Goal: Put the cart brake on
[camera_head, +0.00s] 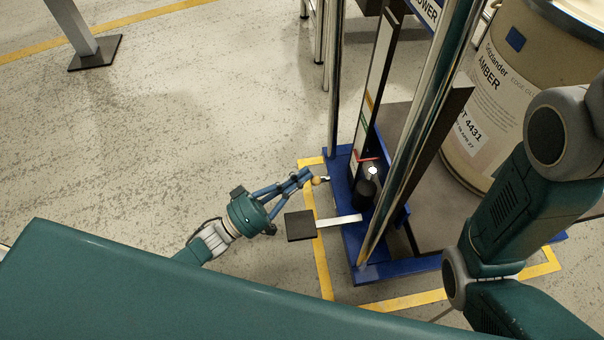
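The blue cart base (378,270) with upright chrome posts stands right of centre. A small lever with an orange-tan knob (316,180) sticks out from its left side. Nearer to me, a square black pedal plate (301,225) on a pale metal bar also sticks out to the left. I cannot tell which of these is the brake. My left gripper (305,177) points at the knob, its fingertips right at it or touching it. The fingers look close together, but whether they grip the knob is unclear. My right arm comes in at the right; its gripper is out of view.
A large tan drum (530,85) labelled AMBER stands behind the cart at the right. Yellow floor tape (322,265) outlines the cart's spot. A grey post on a dark foot plate (95,52) stands far left. The floor at left is clear.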

